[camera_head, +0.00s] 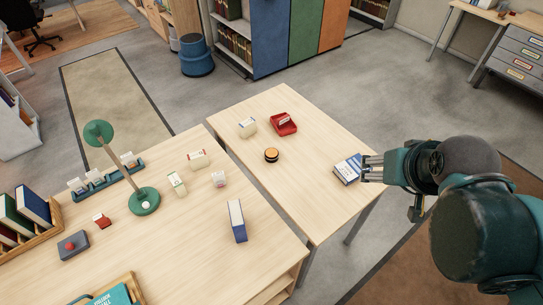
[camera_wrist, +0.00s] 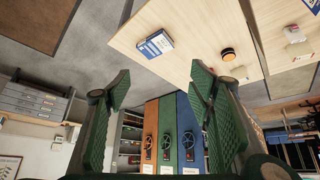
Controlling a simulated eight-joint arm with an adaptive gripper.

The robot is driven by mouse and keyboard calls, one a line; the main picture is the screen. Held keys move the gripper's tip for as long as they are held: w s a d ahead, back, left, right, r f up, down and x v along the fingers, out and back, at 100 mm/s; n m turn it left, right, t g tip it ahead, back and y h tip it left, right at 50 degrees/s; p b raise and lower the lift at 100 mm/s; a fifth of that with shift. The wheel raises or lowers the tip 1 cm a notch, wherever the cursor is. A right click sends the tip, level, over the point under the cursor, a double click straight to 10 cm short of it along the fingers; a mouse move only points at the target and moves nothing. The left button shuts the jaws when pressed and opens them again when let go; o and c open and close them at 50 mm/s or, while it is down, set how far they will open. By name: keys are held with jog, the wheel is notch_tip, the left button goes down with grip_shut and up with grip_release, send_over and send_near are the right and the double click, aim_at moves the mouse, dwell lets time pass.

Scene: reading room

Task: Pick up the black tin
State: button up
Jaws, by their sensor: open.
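The black tin (camera_head: 271,155) is a small, low, round thing with an orange-brown top. It stands on the right-hand wooden table, near that table's left edge. In the wrist view the black tin (camera_wrist: 228,54) shows above and to the right of the space between my fingers. My gripper (camera_head: 391,188) is at the right end of the table in the head view, well to the right of the tin. Its green fingers (camera_wrist: 160,88) are spread wide in the wrist view, with nothing between them.
A red tray (camera_head: 283,124) and a small white carton (camera_head: 247,127) stand behind the tin. Tabletop around the tin is clear.

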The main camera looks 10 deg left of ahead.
jog(key=w+a+n+g, duration=0.2)
jog(key=w+a+n, duration=0.35)
jog(key=w, duration=0.45)
jog(key=n+g, duration=0.5)
jog(key=n, duration=0.7)
send_over(272, 153)
jog(key=f, duration=2.3)
jog(key=shift+d+f, duration=0.3)
jog(key=shift+d, duration=0.05)
jog(key=shift+w+a+f+n, duration=0.15)
jog(key=shift+a+f+n, duration=0.2)
jog(key=shift+f, duration=0.2)
jog(key=shift+f+b, duration=0.4)
jog(key=shift+f, duration=0.9)
